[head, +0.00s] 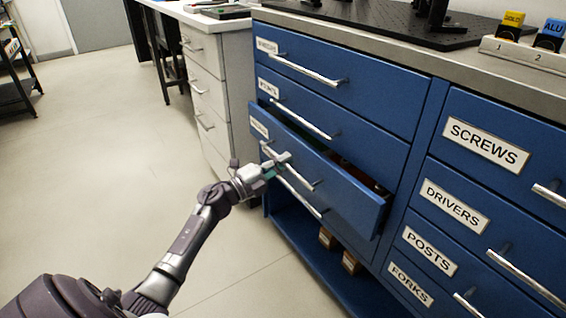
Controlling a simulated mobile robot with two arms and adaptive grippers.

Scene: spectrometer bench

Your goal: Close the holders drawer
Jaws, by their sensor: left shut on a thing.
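The open drawer (345,198) is the third one down in the left column of the blue cabinet. Its front stands out from the cabinet face, and a dark gap with some reddish contents shows behind its top edge. Its small label (259,127) is too blurred to read surely. My left gripper (274,166) is at the drawer's silver bar handle (301,179), near its left end, and is shut on it. The fingers hide part of the bar. My right gripper is not in view.
The drawers above, including the top one (340,75), look shut. Drawers labelled SCREWS (486,143) and DRIVERS (455,206) are to the right. Small boxes (350,262) sit on the low open shelf. A white drawer unit (205,85) stands behind left. The floor (90,150) at left is clear.

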